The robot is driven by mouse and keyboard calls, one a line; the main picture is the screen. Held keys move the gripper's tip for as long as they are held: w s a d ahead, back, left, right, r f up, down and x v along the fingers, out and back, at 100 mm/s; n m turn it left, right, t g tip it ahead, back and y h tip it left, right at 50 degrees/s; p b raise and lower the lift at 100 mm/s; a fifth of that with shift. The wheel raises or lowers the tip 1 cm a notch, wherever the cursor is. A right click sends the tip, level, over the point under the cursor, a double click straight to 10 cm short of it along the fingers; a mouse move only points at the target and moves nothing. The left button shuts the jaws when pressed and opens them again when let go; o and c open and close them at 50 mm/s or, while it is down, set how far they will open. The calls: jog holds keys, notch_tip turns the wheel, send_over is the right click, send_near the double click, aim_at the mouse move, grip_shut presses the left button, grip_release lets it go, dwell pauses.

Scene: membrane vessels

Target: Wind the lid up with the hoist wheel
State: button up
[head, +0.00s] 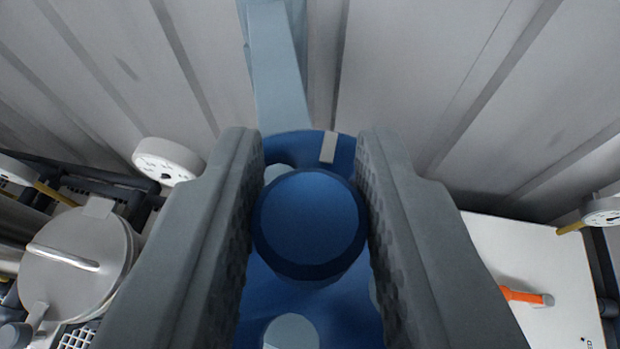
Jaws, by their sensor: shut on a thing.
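The blue hoist wheel (308,301) fills the middle of the head view, with a short light mark (328,147) on its far rim. A round blue knob or hub (309,220) stands up from it. My gripper (310,160) is shut on this blue knob, with one ribbed grey finger on each side. A light blue-grey post or arm (276,65) rises behind the wheel. A round grey lid with a pale handle (72,257) shows at the lower left; I cannot tell whether it is the hoisted lid. My fingers hide the wheel's left and right sides.
White round gauges stand at the left (168,161) and far right (602,211). A white panel with an orange-handled lever (522,295) lies at the lower right. Dark pipes run at the left. A ribbed grey wall (420,70) closes off the back.

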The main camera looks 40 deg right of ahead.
jog(key=o, duration=1)
jog(key=v, duration=1.7)
jog(key=shift+s, duration=0.2)
jog(key=shift+a, duration=0.1)
jog(key=s+a+f+n+t+y, duration=0.3)
jog(key=s+a+f+n+y, duration=0.1)
jog(key=s+f, duration=0.7)
jog(key=s+a+f+n+t+y, duration=0.4)
jog(key=s+a+f, duration=0.2)
jog(key=s+f, duration=0.5)
jog(key=shift+s+y, duration=0.3)
jog(key=shift+y, duration=0.1)
